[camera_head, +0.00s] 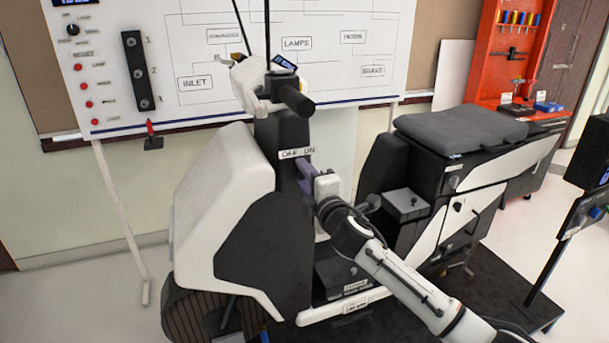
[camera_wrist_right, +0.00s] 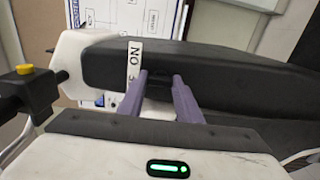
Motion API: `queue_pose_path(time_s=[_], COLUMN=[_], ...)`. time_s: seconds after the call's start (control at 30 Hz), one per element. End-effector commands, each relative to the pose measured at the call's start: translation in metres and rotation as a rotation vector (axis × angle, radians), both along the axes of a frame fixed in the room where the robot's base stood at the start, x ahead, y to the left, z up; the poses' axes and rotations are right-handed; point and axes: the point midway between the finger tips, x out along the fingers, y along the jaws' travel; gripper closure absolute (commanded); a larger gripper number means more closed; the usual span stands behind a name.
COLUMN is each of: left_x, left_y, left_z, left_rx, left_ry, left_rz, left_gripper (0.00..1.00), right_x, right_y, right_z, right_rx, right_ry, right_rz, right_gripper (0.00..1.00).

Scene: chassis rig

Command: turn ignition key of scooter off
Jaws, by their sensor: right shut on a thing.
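The scooter (camera_head: 225,205) is a white and black rig with its front column at the centre of the head view. A white OFF–ON label (camera_head: 297,153) sits high on the column; it also shows turned on its side in the wrist view (camera_wrist_right: 134,62). My right gripper (camera_head: 304,175) reaches the column just below this label. In the wrist view its purple fingers (camera_wrist_right: 159,82) are a little apart, with their tips at the dark panel, shut on the ignition key. The key is mostly hidden between the fingertips, and I cannot tell its angle. My left gripper is not in view.
The handlebar (camera_head: 292,97) juts out above my right gripper. The black seat (camera_head: 460,130) and rear body are at right. A whiteboard (camera_head: 215,45) with switches stands behind, and a red tool cabinet (camera_head: 510,60) is at the back right.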

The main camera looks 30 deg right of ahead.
Motion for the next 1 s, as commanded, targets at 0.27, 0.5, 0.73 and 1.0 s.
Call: queue_pose_path(time_s=[0.27, 0.5, 0.73, 1.0], left_x=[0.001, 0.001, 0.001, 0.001], left_y=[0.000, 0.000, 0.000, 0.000], left_z=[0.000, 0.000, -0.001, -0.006], left_rx=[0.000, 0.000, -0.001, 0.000], left_ry=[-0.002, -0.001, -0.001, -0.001], left_rz=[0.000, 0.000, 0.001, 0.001], left_gripper=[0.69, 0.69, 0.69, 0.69], right_x=[0.000, 0.000, -0.008, -0.055], right_y=[0.000, 0.000, 0.002, 0.013], right_z=[0.000, 0.000, -0.001, -0.002], right_rx=[-0.005, -0.003, -0.002, -0.003], right_ry=[0.000, 0.000, 0.001, 0.003], right_rz=[0.000, 0.000, 0.000, 0.001], right_gripper=[0.59, 0.50, 0.50, 0.50])
